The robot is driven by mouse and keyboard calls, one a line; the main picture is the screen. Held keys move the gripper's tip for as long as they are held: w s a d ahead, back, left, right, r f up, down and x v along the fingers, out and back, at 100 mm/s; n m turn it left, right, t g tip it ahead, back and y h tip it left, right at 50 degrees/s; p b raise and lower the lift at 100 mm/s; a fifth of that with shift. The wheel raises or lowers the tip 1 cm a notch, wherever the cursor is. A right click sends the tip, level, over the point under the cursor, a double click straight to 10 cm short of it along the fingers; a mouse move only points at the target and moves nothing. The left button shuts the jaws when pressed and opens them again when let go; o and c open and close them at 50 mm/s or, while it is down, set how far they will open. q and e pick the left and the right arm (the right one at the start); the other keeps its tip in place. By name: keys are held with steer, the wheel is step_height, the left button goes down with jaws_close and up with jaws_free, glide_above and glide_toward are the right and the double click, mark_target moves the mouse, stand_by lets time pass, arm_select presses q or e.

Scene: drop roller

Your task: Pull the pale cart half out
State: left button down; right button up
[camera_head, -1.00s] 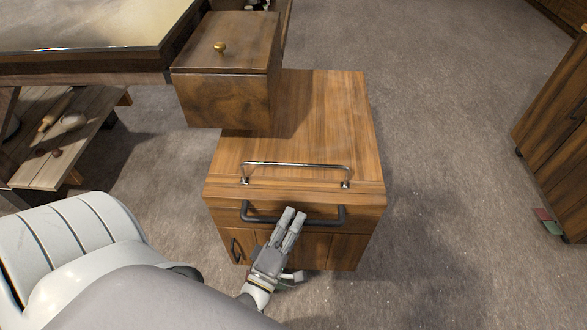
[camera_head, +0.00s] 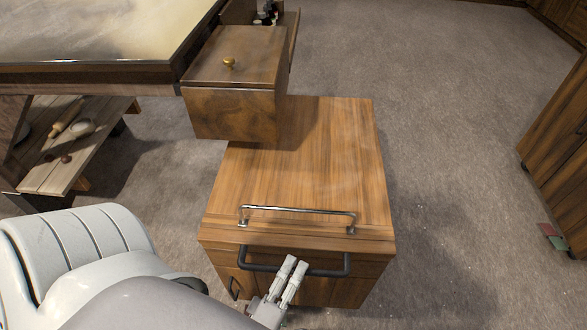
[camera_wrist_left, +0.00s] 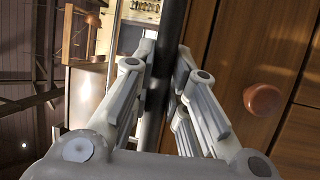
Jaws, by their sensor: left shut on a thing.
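The pale cart (camera_head: 305,180) is a wooden cabinet on the floor, with its top partly under the overhanging wooden box at its far left. A chrome rail (camera_head: 297,210) stands along the near edge of its top. A dark bar handle (camera_head: 325,273) runs across its front face. My left gripper (camera_head: 291,266) is shut on this handle near its middle. In the left wrist view the dark bar (camera_wrist_left: 155,95) passes between the fingers, beside a brown wooden front with a round knob (camera_wrist_left: 263,99). My right gripper is not in view.
A wooden box (camera_head: 232,110) with a brass knob sticks out from the table (camera_head: 95,78) at the back left. A low shelf (camera_head: 55,175) holds a rolling pin. A wooden cabinet (camera_head: 560,165) stands at the right. Carpet (camera_head: 450,130) is clear between.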

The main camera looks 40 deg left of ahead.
arm_select(q)
steer(key=shift+f, duration=0.1)
steer(key=c, duration=1.4)
jaws_free()
steer(key=v, duration=1.2)
